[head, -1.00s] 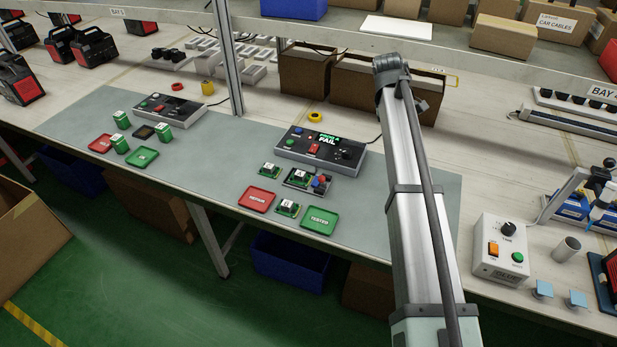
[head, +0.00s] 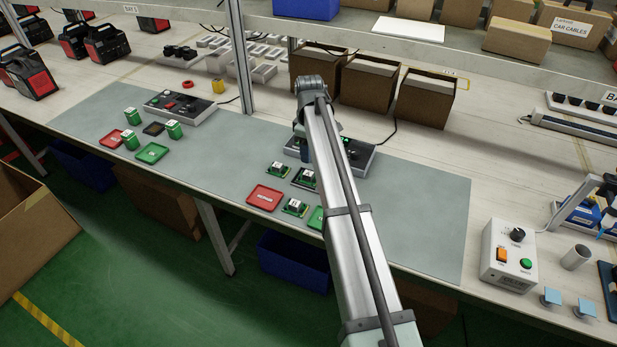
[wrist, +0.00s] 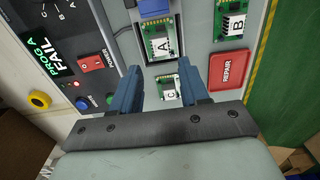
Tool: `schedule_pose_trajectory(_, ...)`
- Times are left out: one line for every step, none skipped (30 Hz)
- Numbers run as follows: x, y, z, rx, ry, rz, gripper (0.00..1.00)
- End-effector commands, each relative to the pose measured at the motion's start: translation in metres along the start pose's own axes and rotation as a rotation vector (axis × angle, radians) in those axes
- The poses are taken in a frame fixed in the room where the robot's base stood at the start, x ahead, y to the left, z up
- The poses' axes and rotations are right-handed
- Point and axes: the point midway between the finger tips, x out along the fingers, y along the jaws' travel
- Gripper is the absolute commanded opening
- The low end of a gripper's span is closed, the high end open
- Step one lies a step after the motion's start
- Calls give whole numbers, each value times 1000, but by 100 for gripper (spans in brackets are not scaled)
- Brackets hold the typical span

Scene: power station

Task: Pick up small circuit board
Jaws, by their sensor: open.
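Three small green circuit boards with white labels lie by the tester. Board A (wrist: 162,45) sits in the grey fixture (head: 302,179). Board B (wrist: 231,20) lies near the red repair tray (wrist: 229,70); in the head view it (head: 295,206) is between the two trays. Board C (wrist: 168,92) lies left of the fixture in the head view (head: 278,169). My gripper (wrist: 158,67) is open and empty, its blue fingers above the boards. Board C shows between the fingers, beyond them, partly cut off by the gripper body. In the head view my arm hides most of the gripper.
The tester (head: 358,157), reading FAIL in the wrist view, stands behind the boards, partly covered by my arm. The green tray (head: 316,218) is also partly covered. Brown boxes (head: 368,84) and a shelf post (head: 240,57) stand behind. The mat at right (head: 425,225) is clear.

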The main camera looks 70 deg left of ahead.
Motion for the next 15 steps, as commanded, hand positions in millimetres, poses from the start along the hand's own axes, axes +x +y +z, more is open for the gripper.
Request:
schedule_pose_trajectory(10,-1,1,0,-1,-2,45)
schedule_pose_trajectory(15,-1,1,0,-1,-1,45)
schedule_pose_trajectory(22,0,0,0,-1,-1,45)
schedule_pose_trajectory(26,0,0,0,-1,0,45)
schedule_pose_trajectory(30,0,0,0,-1,-1,45)
schedule_pose_trajectory(34,0,0,0,-1,0,45)
schedule_pose_trajectory(36,0,0,0,-1,0,45)
schedule_pose_trajectory(37,0,0,0,-1,0,45)
schedule_pose_trajectory(38,0,0,0,0,1,45)
schedule_pose_trajectory(40,0,0,0,0,1,45)
schedule_pose_trajectory(40,0,0,0,0,1,45)
schedule_pose_trajectory(42,0,0,0,0,1,45)
schedule_pose_trajectory(44,0,0,0,0,1,45)
schedule_pose_trajectory(47,0,0,0,0,1,45)
schedule_pose_trajectory(51,0,-1,0,0,1,45)
